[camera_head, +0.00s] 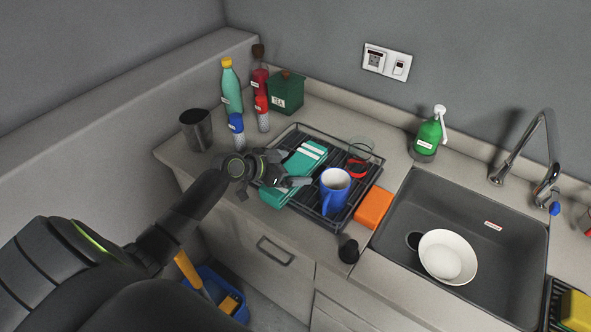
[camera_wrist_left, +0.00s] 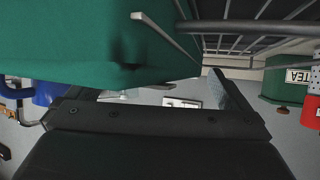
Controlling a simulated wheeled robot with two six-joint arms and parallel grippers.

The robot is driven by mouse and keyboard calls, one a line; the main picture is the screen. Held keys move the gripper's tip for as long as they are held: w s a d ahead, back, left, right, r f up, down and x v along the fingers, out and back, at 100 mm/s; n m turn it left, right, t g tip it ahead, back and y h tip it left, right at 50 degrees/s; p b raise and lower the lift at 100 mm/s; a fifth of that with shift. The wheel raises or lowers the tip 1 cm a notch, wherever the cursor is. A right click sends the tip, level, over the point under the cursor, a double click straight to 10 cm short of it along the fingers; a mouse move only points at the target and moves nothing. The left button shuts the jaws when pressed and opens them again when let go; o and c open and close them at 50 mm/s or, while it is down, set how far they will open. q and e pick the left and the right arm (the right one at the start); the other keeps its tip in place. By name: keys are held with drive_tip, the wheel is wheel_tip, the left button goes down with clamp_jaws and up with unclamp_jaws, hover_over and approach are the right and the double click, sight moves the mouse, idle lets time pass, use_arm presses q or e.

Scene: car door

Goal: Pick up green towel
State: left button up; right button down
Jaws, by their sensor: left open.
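The green towel (camera_head: 304,160) with white stripes hangs over the left end of the dark dish rack (camera_head: 376,170). Its lower part drops toward the counter's front edge. My left gripper (camera_head: 289,171) is open at the towel's left side and overlaps part of it in the head view. In the left wrist view the towel (camera_wrist_left: 85,40) fills the upper left, close above the jaws (camera_wrist_left: 165,95). I cannot tell whether the towel lies between the fingers. My right gripper is not in view.
A blue mug (camera_head: 335,192) stands in the rack, right of the towel. A metal cup (camera_head: 196,130), bottles and a green tea box (camera_head: 286,92) stand behind left. An orange sponge (camera_head: 374,207) lies beside the sink (camera_head: 500,250). A small dark object (camera_head: 348,250) is at the counter's front.

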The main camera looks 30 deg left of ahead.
use_arm(q)
drive_tip(key=c, duration=1.1)
drive_tip(key=shift+o, duration=0.2)
